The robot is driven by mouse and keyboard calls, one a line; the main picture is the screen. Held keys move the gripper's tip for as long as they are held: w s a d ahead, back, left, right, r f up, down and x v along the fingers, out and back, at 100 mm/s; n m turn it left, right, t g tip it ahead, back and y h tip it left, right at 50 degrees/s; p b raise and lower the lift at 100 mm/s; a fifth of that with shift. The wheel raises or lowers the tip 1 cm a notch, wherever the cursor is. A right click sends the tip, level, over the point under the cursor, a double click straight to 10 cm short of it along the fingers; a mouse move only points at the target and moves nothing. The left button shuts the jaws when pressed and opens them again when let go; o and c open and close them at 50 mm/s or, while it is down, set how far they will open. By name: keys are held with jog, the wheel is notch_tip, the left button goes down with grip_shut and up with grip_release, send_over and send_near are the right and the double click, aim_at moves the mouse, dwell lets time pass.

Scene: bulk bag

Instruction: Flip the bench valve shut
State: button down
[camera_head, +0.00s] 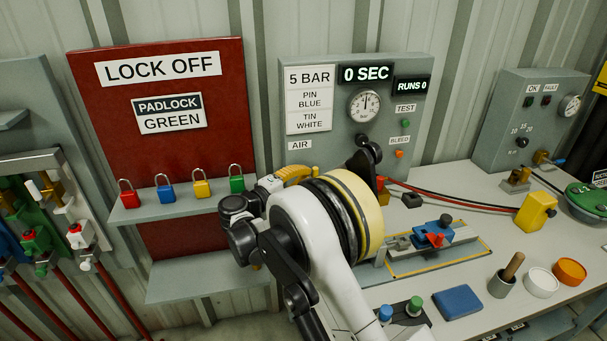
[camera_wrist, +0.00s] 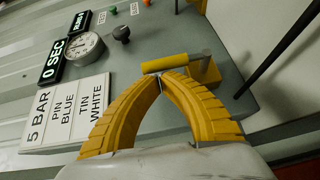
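A valve with a yellow bar-shaped handle (camera_wrist: 166,63) on a grey rod shows in the wrist view, mounted on the grey test panel (camera_wrist: 225,100). My gripper (camera_wrist: 160,77) has its two yellow ribbed fingers arched together, tips meeting, with nothing seen between them. The tips lie right beside the handle; I cannot tell whether they touch it. In the head view, my gripper (camera_head: 308,171) is just below the panel's AIR label (camera_head: 299,145), and my arm and the fingers hide most of the valve.
The red lock-off board (camera_head: 160,75) has a shelf of coloured padlocks to the left. The workbench (camera_head: 480,255) holds a clamp fixture (camera_head: 435,237), a yellow block (camera_head: 535,212), a blue pad (camera_head: 457,301) and small cups. A black knob (camera_wrist: 121,34) sticks out of the panel.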

aim_at(314, 170)
jog(key=shift+w+d+r+g+y+p, duration=0.15)
jog(key=shift+d+g+y+p, duration=0.15)
jog(key=shift+p, duration=0.15)
jog(key=d+m+p, duration=0.1)
jog(key=g+y+p, duration=0.1)
jog(key=shift+w+d+r+m+y+p, duration=0.2)
jog(key=shift+d+r+m+y+p, duration=0.1)
jog(key=shift+d+r+m, duration=0.1)
jog(key=shift+w+d+m+g+y+p, duration=0.15)
jog(key=shift+d+m+g+y+p, duration=0.25)
jog(key=shift+d+g+y+p, duration=0.25)
jog(key=w+d+f+m+g+y+p, duration=0.1)
jog(key=d+f+m+g+y, duration=0.2)
jog(key=d+f+y, duration=0.2)
jog(key=shift+w+d+y+p, duration=0.3)
jog(key=shift+w+d+y, duration=0.15)
jog(key=shift+y, duration=0.8)
jog(key=shift+f, duration=0.1)
